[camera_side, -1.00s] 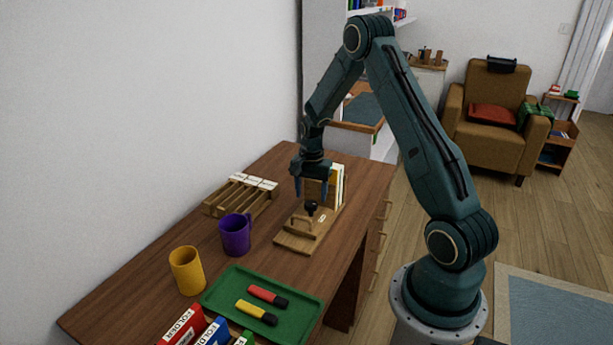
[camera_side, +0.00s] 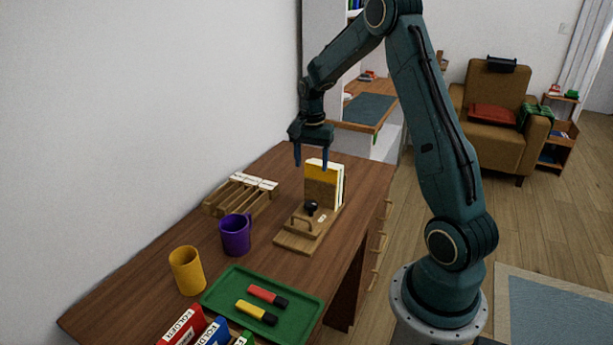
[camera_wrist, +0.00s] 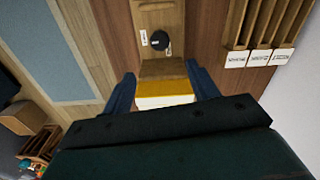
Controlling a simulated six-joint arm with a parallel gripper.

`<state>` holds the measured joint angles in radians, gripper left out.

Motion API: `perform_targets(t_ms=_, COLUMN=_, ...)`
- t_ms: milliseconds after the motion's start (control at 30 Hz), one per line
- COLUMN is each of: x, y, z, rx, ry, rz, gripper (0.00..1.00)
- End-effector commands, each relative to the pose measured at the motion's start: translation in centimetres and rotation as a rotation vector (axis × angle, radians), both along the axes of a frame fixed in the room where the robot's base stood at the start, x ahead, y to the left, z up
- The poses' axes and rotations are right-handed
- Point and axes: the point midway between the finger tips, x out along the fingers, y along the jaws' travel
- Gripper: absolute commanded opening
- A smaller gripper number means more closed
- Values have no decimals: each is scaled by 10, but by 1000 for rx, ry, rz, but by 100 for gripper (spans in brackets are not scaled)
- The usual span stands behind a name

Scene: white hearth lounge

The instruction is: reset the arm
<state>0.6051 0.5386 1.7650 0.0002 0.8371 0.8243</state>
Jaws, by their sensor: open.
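My gripper (camera_side: 311,157) is open and empty, with its blue fingers pointing down. It hangs above the desk, just above and to the left of the upright books (camera_side: 323,183) in the wooden holder. In the wrist view, my gripper (camera_wrist: 160,85) has its two fingers spread apart, with the yellow book edge (camera_wrist: 165,92) showing between them. A black round knob (camera_side: 311,208) sits on the wooden holder base (camera_side: 296,240), below the fingers and apart from them; it also shows in the wrist view (camera_wrist: 160,40).
Coloured folders (camera_side: 205,335) stand at the front edge. A white wall borders the left.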

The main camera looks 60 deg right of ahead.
Motion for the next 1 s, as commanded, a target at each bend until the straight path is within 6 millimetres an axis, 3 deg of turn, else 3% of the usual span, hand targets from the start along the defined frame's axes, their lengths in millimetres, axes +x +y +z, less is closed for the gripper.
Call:
perform_targets(t_ms=267, x=0, y=3, z=4, rx=-2, ry=-4, rz=12, gripper=59)
perform_targets(t_ms=467, x=0, y=21, z=25, rx=-18, ry=-27, rz=86, gripper=59)
perform_targets(t_ms=767, x=-12, y=76, z=82, rx=-65, ry=-90, rz=311, gripper=59)
perform_targets(t_ms=1000, x=-34, y=123, z=121, rx=-108, ry=-144, rz=510, gripper=59)
